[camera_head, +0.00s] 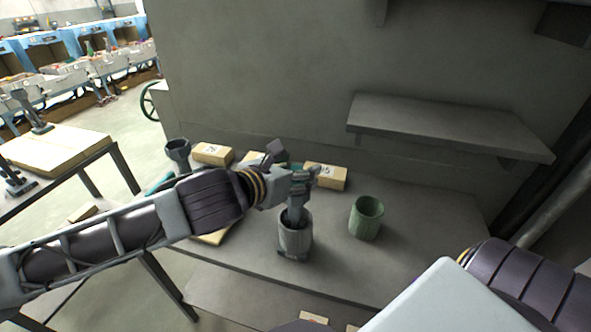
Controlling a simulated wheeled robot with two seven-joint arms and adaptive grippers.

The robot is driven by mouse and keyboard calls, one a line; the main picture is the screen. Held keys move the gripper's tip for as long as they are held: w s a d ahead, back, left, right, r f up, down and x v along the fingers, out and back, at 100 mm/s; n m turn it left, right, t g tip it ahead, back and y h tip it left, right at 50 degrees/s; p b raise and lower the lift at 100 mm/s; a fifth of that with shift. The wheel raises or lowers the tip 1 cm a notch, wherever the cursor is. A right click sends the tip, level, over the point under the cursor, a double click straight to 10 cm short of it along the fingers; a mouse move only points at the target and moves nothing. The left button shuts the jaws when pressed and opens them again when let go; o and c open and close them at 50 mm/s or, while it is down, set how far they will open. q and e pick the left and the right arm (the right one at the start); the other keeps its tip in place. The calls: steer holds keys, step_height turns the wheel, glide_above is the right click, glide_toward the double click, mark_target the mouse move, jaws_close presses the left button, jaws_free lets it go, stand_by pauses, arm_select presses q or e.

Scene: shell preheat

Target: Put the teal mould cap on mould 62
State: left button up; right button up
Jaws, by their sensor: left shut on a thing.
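My left gripper (297,214) reaches down at the middle of the bench. It is shut, with its fingers at the rim of a grey cup-shaped vessel (295,242), which looks upright. A bit of teal (158,183) shows behind my left arm at the bench's left; most of it is hidden, so I cannot tell if it is the mould cap. Wooden blocks with dark numbers stand at the back: one at the left (212,154) and one behind my gripper (328,177). Their numbers are too small to read surely. My right gripper is out of view.
A green cup (366,217) stands right of the grey vessel, with a gap between. A dark cup (177,150) stands at the bench's back left. A wall shelf (445,128) overhangs the back right. The grey bench (420,225) is bare at the right.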

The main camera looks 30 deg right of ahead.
arm_select(q)
steer(key=shift+p, duration=0.35)
stand_by(0.4)
steer(key=shift+f+b, duration=0.35)
steer(key=shift+f, duration=0.2)
stand_by(0.9)
steer(key=o, duration=0.7)
steer(key=shift+o, duration=0.2)
steer(key=shift+a, duration=0.15)
steer(key=p+v, duration=0.5)
steer(key=v, duration=0.5)
steer(key=shift+s+a+r, duration=0.15)
steer(key=shift+s+a, duration=0.05)
steer(key=shift+a, duration=0.1)
stand_by(0.6)
steer(key=shift+n, duration=0.3)
stand_by(0.6)
